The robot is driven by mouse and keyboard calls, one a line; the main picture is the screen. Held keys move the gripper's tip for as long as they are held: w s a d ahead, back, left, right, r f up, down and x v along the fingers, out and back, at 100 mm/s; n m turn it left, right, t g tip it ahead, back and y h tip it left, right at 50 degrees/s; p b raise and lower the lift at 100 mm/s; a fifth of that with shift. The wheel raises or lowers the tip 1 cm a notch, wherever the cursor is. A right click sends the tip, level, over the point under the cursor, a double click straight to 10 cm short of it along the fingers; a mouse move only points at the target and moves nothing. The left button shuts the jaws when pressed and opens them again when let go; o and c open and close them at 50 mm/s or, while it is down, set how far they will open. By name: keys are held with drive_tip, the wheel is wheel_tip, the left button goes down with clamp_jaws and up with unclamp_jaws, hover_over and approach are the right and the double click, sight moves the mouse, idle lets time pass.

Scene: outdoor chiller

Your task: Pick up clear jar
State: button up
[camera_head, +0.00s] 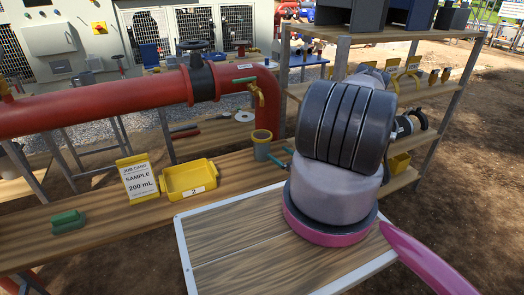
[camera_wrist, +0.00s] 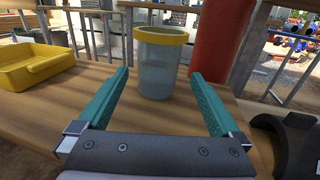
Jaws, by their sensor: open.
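The clear jar (camera_head: 261,149) stands upright on the wooden bench, with a yellow rim and a greyish see-through body. In the wrist view the jar (camera_wrist: 162,68) is straight ahead, centred between the two teal fingers. My gripper (camera_wrist: 159,76) is open and empty, with one finger to each side of the jar's line. In the head view my gripper (camera_head: 279,155) is just right of the jar, mostly hidden behind my wrist. How far the fingertips reach alongside the jar I cannot tell.
A green object (camera_head: 67,222) lies farther left. A red pipe (camera_head: 268,95) rises close behind the jar. A shelf rack (camera_head: 450,80) stands right. Bench between tray and jar is clear.

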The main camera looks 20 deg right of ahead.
sight(267, 144)
drive_tip(key=x, duration=0.3)
drive_tip(key=shift+r+x, duration=0.15)
drive_tip(key=shift+x, duration=1.15)
drive_tip(key=shift+r+x, duration=0.15)
drive_tip(key=shift+x, duration=1.15)
drive_tip(key=shift+a, duration=0.15)
drive_tip(key=c, duration=1.6)
drive_tip(key=shift+r, duration=0.1)
